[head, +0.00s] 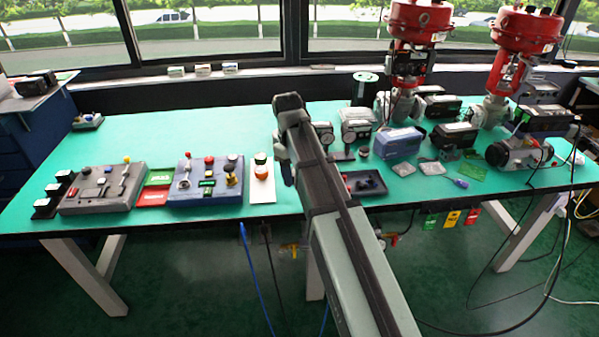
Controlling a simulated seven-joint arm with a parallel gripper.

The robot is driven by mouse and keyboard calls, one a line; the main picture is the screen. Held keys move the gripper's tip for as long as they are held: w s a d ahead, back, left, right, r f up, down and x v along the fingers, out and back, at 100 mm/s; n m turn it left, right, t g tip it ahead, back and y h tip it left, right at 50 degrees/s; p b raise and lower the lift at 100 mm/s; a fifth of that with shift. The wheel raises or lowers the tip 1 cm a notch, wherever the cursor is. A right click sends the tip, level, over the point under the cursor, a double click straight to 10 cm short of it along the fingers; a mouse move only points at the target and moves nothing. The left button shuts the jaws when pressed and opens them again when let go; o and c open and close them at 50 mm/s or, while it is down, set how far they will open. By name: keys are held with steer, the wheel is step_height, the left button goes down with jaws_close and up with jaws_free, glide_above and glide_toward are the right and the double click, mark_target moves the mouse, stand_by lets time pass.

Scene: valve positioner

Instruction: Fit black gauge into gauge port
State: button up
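My arm reaches across the front of the table, and its far end bends down beside the white plate. A dark part at its lower left edge, perhaps my gripper (287,173), shows only in part; the arm hides the rest, so I cannot see its fingers or any held thing. Two grey devices with round dial faces, one on the right (356,125) and one on the left (323,132), stand behind the arm. A small dark round piece (364,151) lies in front of them. I cannot tell which is the black gauge, nor make out the gauge port.
A dark tray (382,195) with small black pieces lies right of my arm. Two control boxes, grey (110,202) and blue-grey (212,197), stand left. A blue box (398,143) and red-topped valves (420,20) stand right. The green table (225,125) is clear at back left.

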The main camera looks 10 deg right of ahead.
steer(key=w+a+f+n, duration=0.1)
steer(key=w+a+n, duration=0.2)
steer(key=a, duration=0.9)
steer(key=w+a+f+n, duration=0.1)
steer(key=w+a+n, duration=0.3)
steer(key=a, duration=0.9)
steer(key=n+t, duration=0.2)
steer(key=n, duration=0.5)
glide_above(185, 185)
steer(key=s, duration=0.2)
steer(key=shift+w+d+f, duration=0.15)
steer(key=shift+w+d, duration=0.05)
steer(key=shift+d, duration=0.25)
steer(key=n, duration=0.1)
steer(key=w+a+n, duration=0.1)
steer(key=n, duration=0.1)
steer(key=shift+w+f, duration=0.1)
steer(key=shift+w, duration=0.1)
steer(key=shift+f, duration=2.85)
steer(key=shift+f, duration=0.55)
steer(key=o, duration=0.8)
